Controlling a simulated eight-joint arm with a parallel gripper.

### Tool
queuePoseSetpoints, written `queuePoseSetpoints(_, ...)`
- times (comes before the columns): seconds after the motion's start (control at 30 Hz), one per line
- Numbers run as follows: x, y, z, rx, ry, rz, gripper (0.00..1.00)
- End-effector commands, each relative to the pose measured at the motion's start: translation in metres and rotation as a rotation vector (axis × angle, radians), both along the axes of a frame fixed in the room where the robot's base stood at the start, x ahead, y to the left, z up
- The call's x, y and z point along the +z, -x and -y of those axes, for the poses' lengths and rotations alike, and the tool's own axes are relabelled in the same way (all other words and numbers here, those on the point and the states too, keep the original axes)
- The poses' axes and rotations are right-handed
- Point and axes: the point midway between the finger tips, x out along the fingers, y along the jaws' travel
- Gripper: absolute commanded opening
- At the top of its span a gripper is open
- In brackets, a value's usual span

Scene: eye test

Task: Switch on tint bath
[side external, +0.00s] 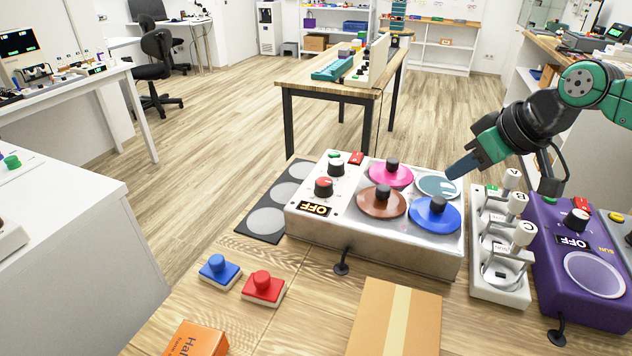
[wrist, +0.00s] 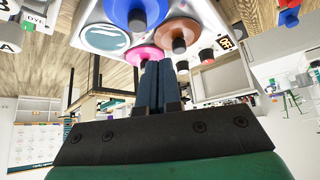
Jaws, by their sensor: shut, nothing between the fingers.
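The likely tint bath is a metal box (side external: 376,254) with pink (side external: 378,177), brown (side external: 370,206) and blue (side external: 447,222) lids with dark knobs, and an uncovered round well with bluish liquid (side external: 427,182). Its display (side external: 314,208) reads OFF.
Right of the box stands a white block with levers A, B, C (side external: 500,290). Beyond it is a purple unit (side external: 585,298), also reading OFF. In front lie blue (side external: 219,270) and red (side external: 263,287) knobbed blocks, a cardboard box (side external: 370,320) and an orange box (side external: 197,340).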

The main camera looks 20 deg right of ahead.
Motion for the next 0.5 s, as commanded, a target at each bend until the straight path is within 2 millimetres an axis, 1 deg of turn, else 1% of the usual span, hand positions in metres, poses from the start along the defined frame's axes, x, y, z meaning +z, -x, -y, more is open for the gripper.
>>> queuePoseSetpoints(0.03, 0.007, -0.013, 0.001, 0.035, -0.002, 0.000, 0.00)
queuePoseSetpoints(0.2, 0.022, -0.054, 0.005, 0.181, -0.003, 0.014, 0.00)
queuePoseSetpoints(0.33, 0.029, -0.086, 0.011, 0.291, -0.006, 0.043, 0.00)
queuePoseSetpoints(0.5, 0.031, -0.127, 0.021, 0.433, -0.003, 0.102, 0.00)
